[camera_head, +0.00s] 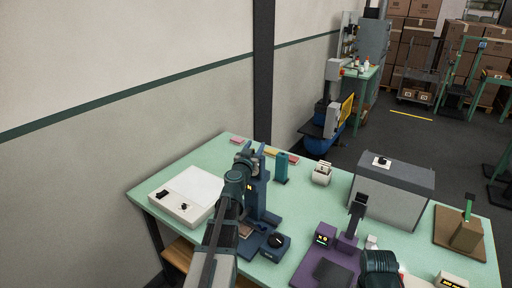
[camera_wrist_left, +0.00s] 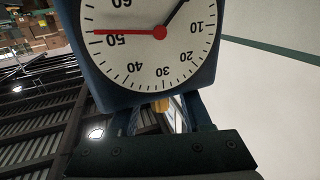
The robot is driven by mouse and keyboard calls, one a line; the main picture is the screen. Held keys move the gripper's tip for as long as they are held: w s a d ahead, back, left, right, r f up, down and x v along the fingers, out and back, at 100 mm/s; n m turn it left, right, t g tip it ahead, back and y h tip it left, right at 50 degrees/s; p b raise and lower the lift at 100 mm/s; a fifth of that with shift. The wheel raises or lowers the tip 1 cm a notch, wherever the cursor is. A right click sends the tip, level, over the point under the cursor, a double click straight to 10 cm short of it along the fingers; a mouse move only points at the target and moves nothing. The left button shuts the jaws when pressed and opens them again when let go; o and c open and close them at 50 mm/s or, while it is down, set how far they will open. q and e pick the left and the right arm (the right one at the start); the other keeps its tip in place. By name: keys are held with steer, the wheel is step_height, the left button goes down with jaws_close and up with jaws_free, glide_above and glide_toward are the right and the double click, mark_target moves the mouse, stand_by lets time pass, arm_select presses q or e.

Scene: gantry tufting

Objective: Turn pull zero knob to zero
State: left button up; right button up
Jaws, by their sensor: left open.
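A blue stand (camera_head: 257,198) rises from the green bench, with a blue base carrying a black knob (camera_head: 277,240) at its front right. A round white dial (camera_wrist_left: 155,35) in a blue housing fills the top of the left wrist view. Its red needle points near 50, and a black hand points to the upper right. A small yellowish part (camera_wrist_left: 161,104) shows just below the housing; I cannot tell if it is the zero knob. My left gripper (camera_head: 246,158) is open at the top of the stand; contact cannot be judged.
A white box (camera_head: 190,194) stands left of the blue stand. A teal cylinder (camera_head: 281,168) stands behind it. The bench's (camera_head: 300,205) middle has some bare surface.

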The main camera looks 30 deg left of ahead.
arm_select(q)
jaws_close()
steer(key=shift+m+h, duration=0.3)
steer(key=shift+h, duration=0.2)
steer(key=shift+s+d+m+g+h, duration=0.2)
steer(key=shift+d+m+g+h, duration=0.6)
steer(key=shift+m+h, duration=1.75)
steer(key=shift+s+d+m+g+h, duration=0.2)
steer(key=shift+m+g+h, duration=1.35)
steer(key=shift+h, duration=1.85)
steer(key=shift+s+d+m+g+h, duration=0.15)
steer(key=shift+d+m+g+h, duration=0.6)
steer(key=shift+m+h, duration=1.9)
steer(key=shift+a+g+h, duration=0.15)
steer(key=shift+g+h, duration=0.25)
steer(key=shift+h, duration=0.1)
jaws_free()
